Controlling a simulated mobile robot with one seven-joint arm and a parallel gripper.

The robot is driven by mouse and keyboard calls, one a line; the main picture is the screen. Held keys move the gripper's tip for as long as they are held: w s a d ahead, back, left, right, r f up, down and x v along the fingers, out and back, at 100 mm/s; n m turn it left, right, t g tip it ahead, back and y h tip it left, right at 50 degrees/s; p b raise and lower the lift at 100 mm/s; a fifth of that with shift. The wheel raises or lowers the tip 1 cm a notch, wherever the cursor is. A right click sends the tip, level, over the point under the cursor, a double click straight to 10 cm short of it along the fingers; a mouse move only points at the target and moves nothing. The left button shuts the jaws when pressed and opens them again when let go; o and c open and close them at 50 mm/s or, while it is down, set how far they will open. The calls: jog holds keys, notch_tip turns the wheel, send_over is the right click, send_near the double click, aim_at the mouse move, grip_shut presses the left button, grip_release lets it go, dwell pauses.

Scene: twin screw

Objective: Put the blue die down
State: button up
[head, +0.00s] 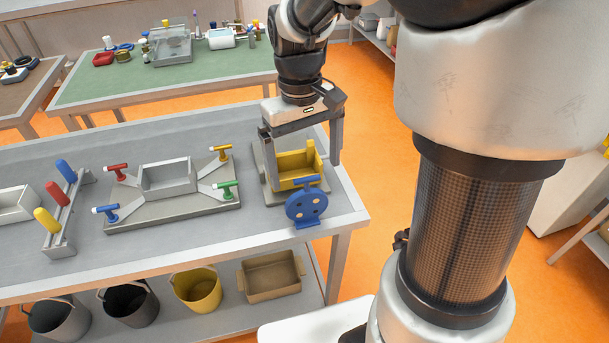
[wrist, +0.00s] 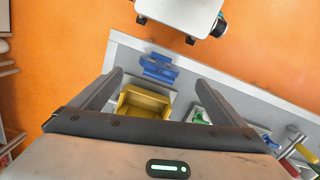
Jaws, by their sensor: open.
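The blue die (head: 307,206), a round plate with several holes, stands upright at the table's front right corner. In the wrist view the blue die (wrist: 158,68) shows beyond the yellow open box, near my fingertips. My gripper (head: 303,155) is wide open and points down above the table, behind the die in the head view. Its fingers appear on either side of the yellow box (head: 291,168), with nothing held between them. The wrist view also shows my open gripper (wrist: 145,68). The die appears apart from the fingers.
A grey fixture (head: 168,178) with red, yellow, blue and green handles lies left of my gripper. A rack (head: 60,222) with coloured handles stands further left. Buckets and a tan crate (head: 270,275) sit on the shelf below. The table's right edge is close to the die.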

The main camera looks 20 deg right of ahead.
notch_tip(320, 180, up, 3)
jog(key=shift+w+r, duration=0.1)
jog(key=s+r+m+t, duration=0.2)
jog(key=s+r+t, duration=0.4)
jog(key=s, duration=0.6)
jog(key=shift+s+d+r+m, duration=0.15)
jog(key=shift+s+r+m, duration=0.1)
jog(key=shift+r+m, duration=0.05)
